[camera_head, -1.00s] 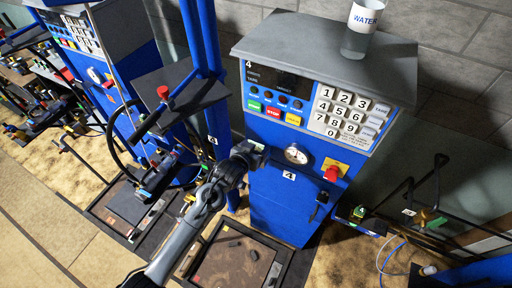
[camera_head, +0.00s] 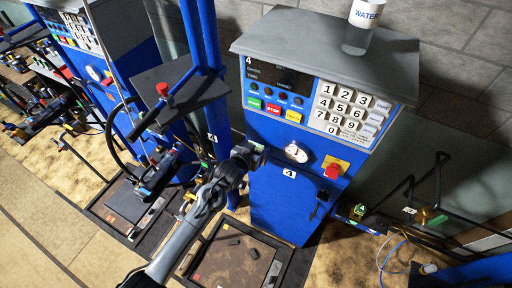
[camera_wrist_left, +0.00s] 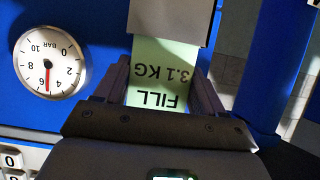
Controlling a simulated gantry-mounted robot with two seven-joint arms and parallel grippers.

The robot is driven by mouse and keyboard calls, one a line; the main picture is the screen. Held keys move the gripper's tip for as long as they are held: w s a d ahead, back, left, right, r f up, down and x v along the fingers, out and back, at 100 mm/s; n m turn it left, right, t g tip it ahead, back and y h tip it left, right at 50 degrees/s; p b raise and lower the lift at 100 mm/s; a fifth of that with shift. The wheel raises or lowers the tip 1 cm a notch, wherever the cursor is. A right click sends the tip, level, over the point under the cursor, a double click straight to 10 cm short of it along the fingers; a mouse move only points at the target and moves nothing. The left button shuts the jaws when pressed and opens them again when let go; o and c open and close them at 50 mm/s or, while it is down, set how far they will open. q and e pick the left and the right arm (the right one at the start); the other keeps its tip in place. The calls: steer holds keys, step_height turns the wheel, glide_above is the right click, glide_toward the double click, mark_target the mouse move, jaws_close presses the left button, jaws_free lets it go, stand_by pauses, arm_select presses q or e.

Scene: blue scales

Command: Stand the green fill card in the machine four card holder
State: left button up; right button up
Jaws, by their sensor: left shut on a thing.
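The pale green fill card (camera_wrist_left: 162,75) shows in the left wrist view, with upside-down text "FILL 3.1 KG". My left gripper (camera_head: 252,156) is shut on it; its fingers (camera_wrist_left: 165,88) lie along both sides of the card. The card's far end goes out of sight at a grey plate-like holder (camera_wrist_left: 172,20) on the blue front of machine four (camera_head: 285,205). I cannot tell how deep the card sits in it. In the head view the gripper is left of the dial gauge (camera_head: 296,153), and the card is not clearly visible. My right gripper is not in view.
The gauge (camera_wrist_left: 48,64) is close beside the gripper in the wrist view. A red knob (camera_head: 333,171) and the keypad (camera_head: 350,107) are to the right. A water beaker (camera_head: 361,28) stands on the machine top. A blue post (camera_head: 225,160) rises at left.

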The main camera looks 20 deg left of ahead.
arm_select(q)
steer(key=o, duration=1.1)
steer(key=b+v, duration=0.1)
steer(key=v, duration=1)
